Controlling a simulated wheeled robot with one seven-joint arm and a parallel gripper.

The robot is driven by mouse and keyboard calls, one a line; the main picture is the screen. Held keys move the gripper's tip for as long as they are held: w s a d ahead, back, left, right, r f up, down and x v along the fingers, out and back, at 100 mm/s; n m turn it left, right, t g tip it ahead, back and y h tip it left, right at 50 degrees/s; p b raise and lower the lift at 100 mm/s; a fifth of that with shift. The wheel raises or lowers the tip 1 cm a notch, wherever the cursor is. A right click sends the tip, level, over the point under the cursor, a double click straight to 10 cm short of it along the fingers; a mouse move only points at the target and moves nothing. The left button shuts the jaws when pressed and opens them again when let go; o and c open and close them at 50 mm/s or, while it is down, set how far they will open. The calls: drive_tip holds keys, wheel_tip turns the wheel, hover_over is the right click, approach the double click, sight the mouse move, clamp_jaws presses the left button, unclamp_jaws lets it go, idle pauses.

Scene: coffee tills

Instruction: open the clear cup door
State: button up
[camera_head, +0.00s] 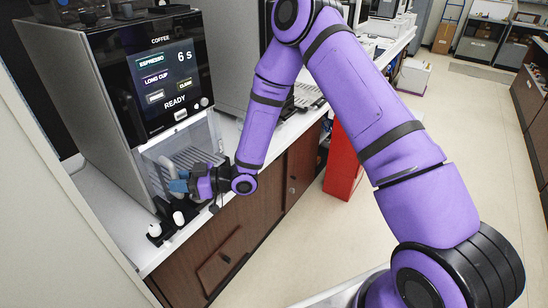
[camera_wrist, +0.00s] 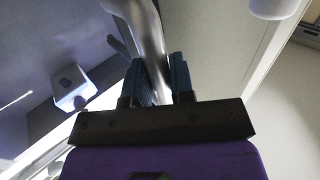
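The coffee machine (camera_head: 120,105) stands at the left with a lit screen reading READY. Below the screen, the clear cup door (camera_head: 205,138) covers a bright bay with a ribbed grate. I cannot tell whether the door is fully closed or slightly ajar. My gripper (camera_head: 178,186) is at the lower left of this bay, with its blue fingertips low by the door. In the wrist view, a shiny metal bar, seemingly the door handle (camera_wrist: 148,35), runs between the two fingers (camera_wrist: 162,80). The fingers are close on both sides of it and hide its lower part.
Small white-topped fittings (camera_head: 178,218) sit on the counter edge (camera_head: 125,240) left of my gripper. Wooden cabinets (camera_head: 225,255) are below. A red bin (camera_head: 342,160) stands beyond my forearm. The floor (camera_head: 480,140) to the right is open.

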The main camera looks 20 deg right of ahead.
clamp_jaws()
drive_tip(key=s+v, duration=0.1)
drive_tip(key=v, duration=0.5)
idle(0.3)
drive_tip(key=v, duration=0.6)
drive_tip(key=shift+w, duration=0.3)
drive_tip(key=shift+d+r, duration=0.1)
drive_tip(key=shift+d, duration=0.05)
drive_tip(key=d, duration=0.6)
drive_tip(key=shift+w, duration=0.15)
drive_tip(key=shift+d, duration=0.1)
idle(0.3)
